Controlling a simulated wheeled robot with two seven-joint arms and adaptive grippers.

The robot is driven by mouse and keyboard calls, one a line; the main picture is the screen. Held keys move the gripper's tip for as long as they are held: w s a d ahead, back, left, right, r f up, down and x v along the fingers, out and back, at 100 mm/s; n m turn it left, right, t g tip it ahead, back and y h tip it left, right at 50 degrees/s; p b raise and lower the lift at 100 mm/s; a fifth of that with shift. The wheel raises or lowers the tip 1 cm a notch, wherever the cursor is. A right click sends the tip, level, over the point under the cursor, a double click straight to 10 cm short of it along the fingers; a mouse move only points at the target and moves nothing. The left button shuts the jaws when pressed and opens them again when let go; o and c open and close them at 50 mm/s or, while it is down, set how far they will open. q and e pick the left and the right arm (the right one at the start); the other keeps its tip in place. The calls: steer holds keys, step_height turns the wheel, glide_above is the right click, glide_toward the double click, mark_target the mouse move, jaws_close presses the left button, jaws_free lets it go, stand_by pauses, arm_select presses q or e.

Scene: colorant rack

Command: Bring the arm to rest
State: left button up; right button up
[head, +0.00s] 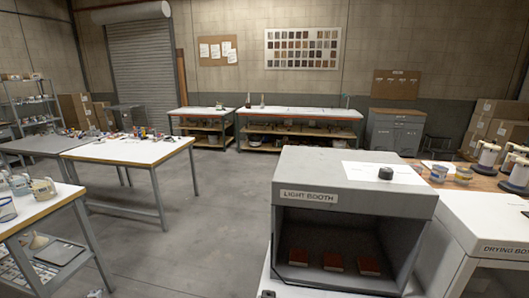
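Neither of my grippers can be made out in the head view, and no arm of mine clearly shows. A small dark shape at the bottom edge, by the booth's lower left corner, is too cut off to identify. The grey light booth (357,197) stands at the front right with its open face toward me. Several red-brown blocks or panels (333,262) sit in a row on its floor. A white sheet and a small black round object (385,173) lie on its top.
A white drying box (485,225) stands right of the booth. A white-topped table (130,148) stands at the left with small items, and another table (35,212) with pots is at the near left. Grey open floor (205,215) lies between the left tables and the booth.

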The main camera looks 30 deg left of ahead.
arm_select(q)
steer(key=s+a+g, duration=0.1)
steer(key=s+g, duration=0.1)
steer(key=s, duration=0.4)
steer(key=s+d+f+n+h, duration=0.1)
steer(key=s+d+f+h, duration=0.15)
steer(key=d+f, duration=0.95)
steer(key=s+d+f+n+h, duration=0.1)
steer(key=s+d+f, duration=0.3)
steer(key=d+f, duration=0.8)
steer(key=s+d+f+n+h, duration=0.1)
steer(key=d+f+h, duration=0.1)
steer(key=d, duration=2)
steer(key=s+d+f+n+h, duration=0.1)
steer(key=d+f+h, duration=0.2)
steer(key=d, duration=1.9)
step_height(320, 180, down, 2)
steer(key=shift+s+f+g, duration=0.1)
steer(key=shift+s+g, duration=0.2)
steer(key=shift+g, duration=0.1)
